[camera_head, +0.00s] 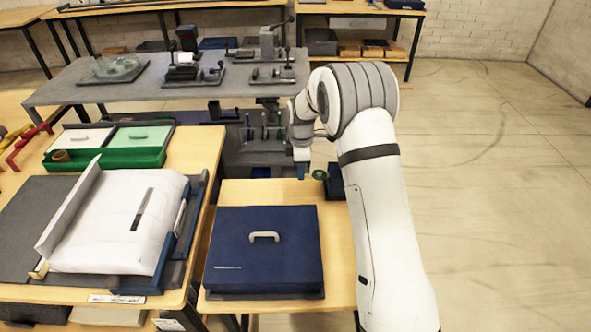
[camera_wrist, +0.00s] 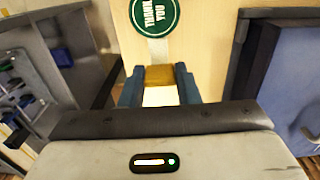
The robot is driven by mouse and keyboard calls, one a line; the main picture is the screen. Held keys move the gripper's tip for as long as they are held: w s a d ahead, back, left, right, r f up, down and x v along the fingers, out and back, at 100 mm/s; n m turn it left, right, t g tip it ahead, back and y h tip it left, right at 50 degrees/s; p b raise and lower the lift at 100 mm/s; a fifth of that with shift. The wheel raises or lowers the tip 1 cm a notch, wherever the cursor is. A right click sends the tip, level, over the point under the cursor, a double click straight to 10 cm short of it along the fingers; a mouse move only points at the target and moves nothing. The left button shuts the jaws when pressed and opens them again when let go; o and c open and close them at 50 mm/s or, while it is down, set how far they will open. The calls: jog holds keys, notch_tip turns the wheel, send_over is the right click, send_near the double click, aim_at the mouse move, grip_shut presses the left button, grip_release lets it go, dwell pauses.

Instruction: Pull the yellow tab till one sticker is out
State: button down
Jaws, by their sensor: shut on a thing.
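My gripper (camera_wrist: 159,70) is shut on the yellow tab (camera_wrist: 160,77), which sits between its two blue fingers. A pale strip (camera_wrist: 159,48) runs from the tab up to a round green sticker (camera_wrist: 154,14) with "THANK YOU" on it, cut off by the top edge of the wrist view. In the head view, my gripper (camera_head: 302,169) is over the back of the small wooden table, just left of the green sticker (camera_head: 320,174). A small dark blue dispenser (camera_head: 335,187) stands right of the sticker, partly behind my arm.
A large navy box (camera_head: 263,272) with a pale handle takes up the front of the small table (camera_head: 232,193). A left-hand table holds a white garment (camera_head: 118,220) and a green tray (camera_head: 128,158). Grey shelving with tools (camera_head: 265,140) stands behind. Open floor lies right.

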jog(key=c, duration=1.1)
grip_release()
notch_tip(320, 180, up, 8)
jog(key=shift+f+b, duration=0.1)
jog(key=shift+b, duration=0.25)
jog(key=s+d+r+m+t, duration=0.1)
jog(key=s+d+r+m, duration=0.4)
jog(key=s, duration=0.3)
jog(key=s+d+r+m, duration=0.3)
jog(key=s+r+m, duration=0.1)
jog(key=s+r, duration=0.4)
jog(key=s+d+m, duration=0.1)
jog(key=s+m, duration=0.2)
jog(key=s, duration=0.3)
jog(key=s+d+f+m+t, duration=0.1)
jog(key=s+m, duration=0.2)
jog(key=s, duration=0.4)
jog(key=s+d+m, duration=0.2)
jog(key=s+m, duration=0.1)
jog(key=s, duration=0.3)
jog(key=shift+s+f+t, duration=0.4)
